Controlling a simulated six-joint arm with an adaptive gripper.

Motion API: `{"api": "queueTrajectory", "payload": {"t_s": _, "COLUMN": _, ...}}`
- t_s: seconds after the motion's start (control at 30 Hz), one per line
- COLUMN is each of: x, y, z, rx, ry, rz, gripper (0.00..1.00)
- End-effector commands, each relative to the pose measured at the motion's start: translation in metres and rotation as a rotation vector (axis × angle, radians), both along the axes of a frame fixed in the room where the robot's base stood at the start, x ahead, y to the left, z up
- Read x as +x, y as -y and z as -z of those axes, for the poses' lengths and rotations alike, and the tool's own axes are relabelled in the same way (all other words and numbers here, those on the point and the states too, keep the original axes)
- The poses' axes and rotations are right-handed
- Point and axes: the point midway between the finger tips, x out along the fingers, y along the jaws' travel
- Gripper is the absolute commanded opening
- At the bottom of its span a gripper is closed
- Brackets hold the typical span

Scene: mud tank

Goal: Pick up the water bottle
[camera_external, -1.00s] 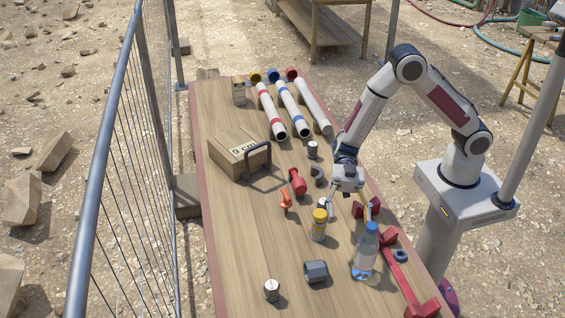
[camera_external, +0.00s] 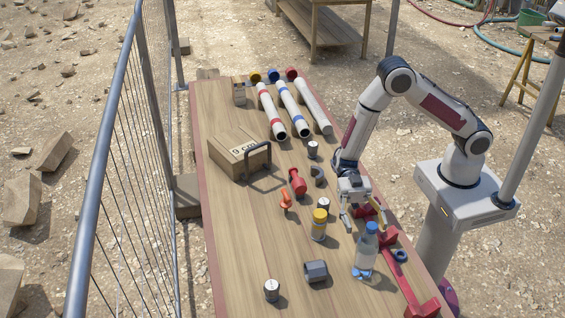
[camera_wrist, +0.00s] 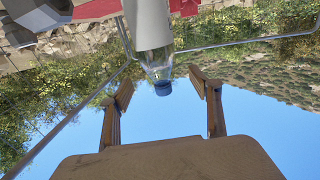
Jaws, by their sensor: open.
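The water bottle (camera_external: 366,254) is clear with a white label and a blue cap. It stands upright near the right edge of the wooden table. My gripper (camera_external: 364,226) is open and empty, above the table and just behind the bottle in the external view. In the wrist view the bottle (camera_wrist: 155,62) appears upside down, its blue cap between the open fingers of my gripper (camera_wrist: 168,88) and apart from both.
A yellow-capped container (camera_external: 319,225) stands left of the bottle. A red clamp-like tool (camera_external: 405,272) lies to its right, a grey block (camera_external: 316,271) to its front left. A box marked 9 cm (camera_external: 238,156) and long tubes (camera_external: 288,108) lie farther back.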

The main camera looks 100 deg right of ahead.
Motion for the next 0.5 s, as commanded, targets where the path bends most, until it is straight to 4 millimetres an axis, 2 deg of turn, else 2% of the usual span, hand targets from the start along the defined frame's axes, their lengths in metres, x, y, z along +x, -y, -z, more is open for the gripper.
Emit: {"api": "queueTrajectory", "payload": {"t_s": 0.5, "x": 0.000, "y": 0.000, "z": 0.044, "rx": 0.000, "ry": 0.000, "rz": 0.000, "gripper": 0.63}}
